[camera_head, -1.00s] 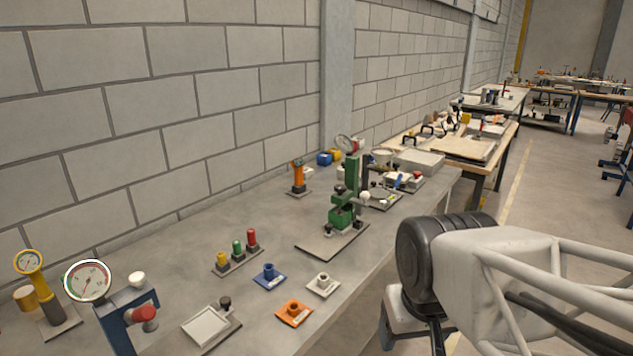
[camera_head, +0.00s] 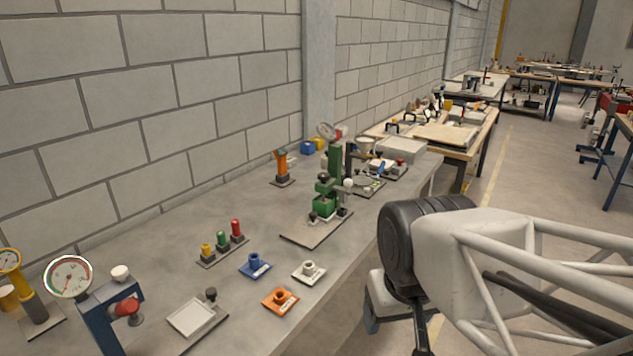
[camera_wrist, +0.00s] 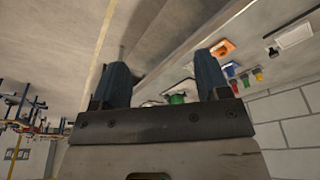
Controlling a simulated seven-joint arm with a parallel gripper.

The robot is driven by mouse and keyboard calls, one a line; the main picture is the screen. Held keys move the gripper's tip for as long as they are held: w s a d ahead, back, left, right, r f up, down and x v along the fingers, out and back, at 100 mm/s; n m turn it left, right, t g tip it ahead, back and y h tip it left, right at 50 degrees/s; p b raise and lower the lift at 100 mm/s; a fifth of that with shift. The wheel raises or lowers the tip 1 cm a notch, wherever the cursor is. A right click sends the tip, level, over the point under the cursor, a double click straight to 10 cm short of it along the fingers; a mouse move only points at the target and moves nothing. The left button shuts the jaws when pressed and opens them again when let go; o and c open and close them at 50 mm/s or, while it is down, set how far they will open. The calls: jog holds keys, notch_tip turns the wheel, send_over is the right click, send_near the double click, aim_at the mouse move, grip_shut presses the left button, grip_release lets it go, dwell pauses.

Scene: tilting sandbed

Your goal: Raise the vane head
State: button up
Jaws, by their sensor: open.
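A green stand (camera_head: 325,205) with a round dial at its top and a white knob at its side stands on a dark base plate on the grey bench. I cannot tell for certain which part is the vane head. In the wrist view, a green part (camera_wrist: 177,98) shows beyond my gripper, partly hidden by it. My gripper (camera_wrist: 163,80) is open, with two blue fingers apart and nothing between them. In the head view, my arm is at the lower right, in front of the bench edge and apart from the stand; the fingertips are not clear there.
The bench (camera_head: 150,240) holds a blue gauge stand (camera_head: 110,305), a yellow gauge stand (camera_head: 33,300), an orange device (camera_head: 282,168), coloured knobs (camera_head: 221,241), an orange plate (camera_head: 281,300), a blue plate (camera_head: 255,266) and a white plate (camera_head: 309,272). A block wall (camera_head: 150,90) runs behind. The aisle at right is open.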

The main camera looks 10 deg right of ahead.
jog(key=shift+c, duration=1.1)
jog(key=w+a+m+y, duration=0.2)
jog(key=w+m+y, duration=1)
jog(key=w, duration=1.7)
jog(key=m+t+y, duration=0.3)
jog(key=m+t, duration=0.5)
jog(key=m, duration=0.8)
send_near(343, 189)
jog(key=a+r, duration=0.1)
jog(key=w+r, duration=0.1)
jog(key=r, duration=0.1)
jog(key=shift+w+a, duration=0.1)
jog(key=shift+a, duration=0.25)
jog(key=shift+w+a+f, duration=0.1)
jog(key=shift+a, duration=0.05)
jog(key=shift+x, duration=3.8)
